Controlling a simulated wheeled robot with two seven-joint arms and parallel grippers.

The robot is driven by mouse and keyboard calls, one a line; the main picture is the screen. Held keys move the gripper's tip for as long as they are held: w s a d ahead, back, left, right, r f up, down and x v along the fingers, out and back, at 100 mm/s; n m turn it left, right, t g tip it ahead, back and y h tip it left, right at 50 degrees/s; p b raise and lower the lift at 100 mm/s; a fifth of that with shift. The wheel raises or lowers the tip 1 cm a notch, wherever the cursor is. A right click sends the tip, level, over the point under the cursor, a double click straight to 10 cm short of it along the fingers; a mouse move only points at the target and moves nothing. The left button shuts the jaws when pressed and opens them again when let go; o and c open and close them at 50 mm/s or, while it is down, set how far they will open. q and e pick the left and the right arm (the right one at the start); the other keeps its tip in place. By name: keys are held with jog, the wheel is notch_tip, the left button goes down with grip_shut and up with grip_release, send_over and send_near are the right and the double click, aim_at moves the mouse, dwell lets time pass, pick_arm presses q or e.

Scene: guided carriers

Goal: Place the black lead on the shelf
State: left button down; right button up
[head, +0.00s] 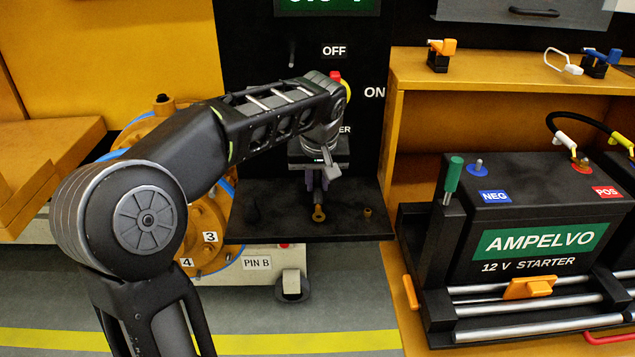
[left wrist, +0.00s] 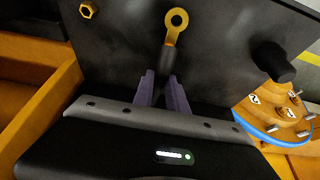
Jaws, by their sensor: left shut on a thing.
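The black lead (left wrist: 168,60) has a dark sleeve and a brass ring end; the ring end also shows in the head view (head: 319,213). My left gripper (head: 317,182) is shut on the lead, its purple fingers around the sleeve in the left wrist view (left wrist: 164,92). The ring end points away from the fingers, over the black shelf (head: 280,230) below the dark panel. I cannot tell whether the ring touches the shelf. The rest of the lead is hidden by the gripper. My right gripper is not in view.
A brass nut-like fitting (head: 367,212) stands at the shelf's right, and a black peg (left wrist: 272,62) shows at its other side. An orange bench unit (head: 395,130) and a battery marked AMPELVO (head: 540,215) stand to the right. An orange disc (head: 205,245) is behind my arm.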

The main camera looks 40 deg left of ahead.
aim_at(318, 208)
pick_arm(q)
jog(key=shift+f, duration=0.3)
jog(key=shift+f, duration=0.2)
jog(key=c, duration=1.3)
grip_release()
jog(key=shift+c, duration=0.2)
jog(key=shift+r, duration=0.15)
jog(key=shift+r, duration=0.15)
jog(key=v, duration=1.1)
jog(key=shift+s+r, duration=0.25)
jog(key=shift+r, duration=0.1)
jog(key=shift+d, duration=0.1)
